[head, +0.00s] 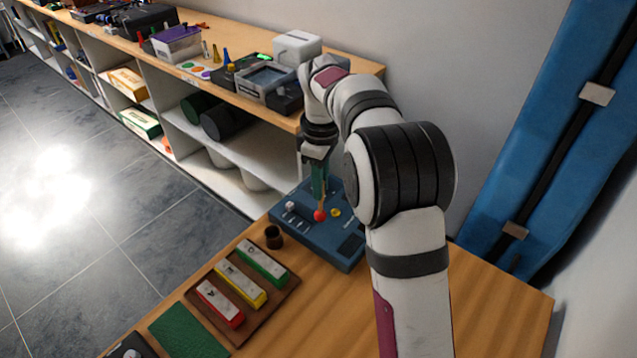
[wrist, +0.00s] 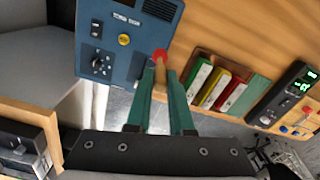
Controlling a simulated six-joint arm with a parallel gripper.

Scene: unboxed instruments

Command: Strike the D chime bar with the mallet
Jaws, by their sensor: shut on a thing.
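My gripper (head: 319,182) is shut on the wooden handle of a mallet with a red ball head (head: 320,215). The mallet points down, its head over the blue instrument box; I cannot tell whether it touches. In the wrist view the gripper (wrist: 160,82) has its green fingers around the handle, with the red head (wrist: 160,55) beyond the tips. Three chime bars lie on a brown board (head: 291,290): red (head: 220,303), yellow (head: 240,287) and green (head: 263,262). Their letters are too small to read, so I cannot tell which is D. The mallet is apart from the bars.
The blue box (head: 290,230) has knobs and a yellow button. A green mat (head: 188,335) lies beyond the board. A black device with a green display (wrist: 290,88) is further along. The table's right side is clear.

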